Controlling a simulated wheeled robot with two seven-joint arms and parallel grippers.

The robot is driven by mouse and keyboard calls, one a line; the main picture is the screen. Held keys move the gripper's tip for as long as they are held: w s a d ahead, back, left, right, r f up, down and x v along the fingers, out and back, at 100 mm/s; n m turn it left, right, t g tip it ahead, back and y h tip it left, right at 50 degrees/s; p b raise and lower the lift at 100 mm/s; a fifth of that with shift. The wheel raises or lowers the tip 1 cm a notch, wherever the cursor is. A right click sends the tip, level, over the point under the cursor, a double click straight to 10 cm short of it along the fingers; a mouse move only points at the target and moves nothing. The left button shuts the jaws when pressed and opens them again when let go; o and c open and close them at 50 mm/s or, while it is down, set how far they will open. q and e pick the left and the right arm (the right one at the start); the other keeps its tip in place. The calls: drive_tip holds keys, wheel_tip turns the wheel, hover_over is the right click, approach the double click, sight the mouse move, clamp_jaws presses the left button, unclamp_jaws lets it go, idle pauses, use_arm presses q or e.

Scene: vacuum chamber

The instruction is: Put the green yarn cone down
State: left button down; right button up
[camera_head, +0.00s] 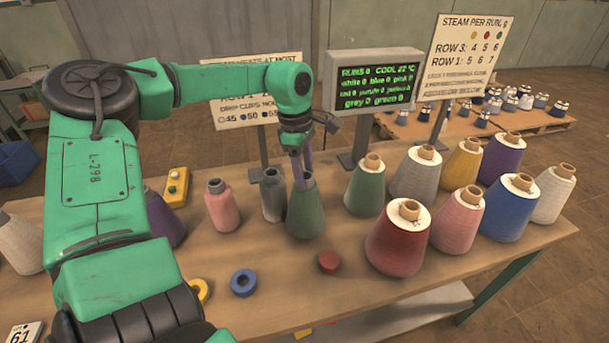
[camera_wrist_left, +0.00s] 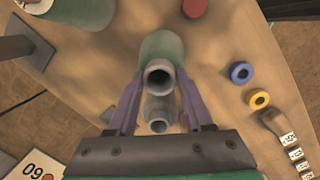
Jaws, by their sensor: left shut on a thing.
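The green yarn cone (camera_head: 305,210) is upright over the wooden table, with its grey tube top bare. It also shows in the left wrist view (camera_wrist_left: 162,48), its tube mouth toward the camera. My left gripper (camera_head: 303,168) points down at its top, shut on it, with one purple finger on each side (camera_wrist_left: 160,82). The base is at or very near the tabletop; I cannot tell if it touches. A second green cone (camera_head: 365,190), with a pale top and brown tip, stands to its right. My right gripper is not in view.
A grey cone (camera_head: 273,196) stands close by on the left, then a pink cone (camera_head: 221,208). A dark red cone (camera_head: 397,243) and others crowd the right. A red disc (camera_head: 329,262) and a blue ring (camera_head: 243,283) lie in front. A screen (camera_head: 375,85) stands behind.

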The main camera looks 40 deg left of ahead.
use_arm(q)
drive_tip(key=shift+f, duration=0.9)
drive_tip(key=shift+c, duration=1.5)
unclamp_jaws()
drive_tip(key=shift+r, duration=0.1)
drive_tip(key=shift+r, duration=0.1)
wheel_tip(320, 180, up, 12)
drive_tip(key=a+b, duration=0.1)
drive_tip(key=shift+s, duration=0.45)
drive_tip(key=shift+a, duration=0.1)
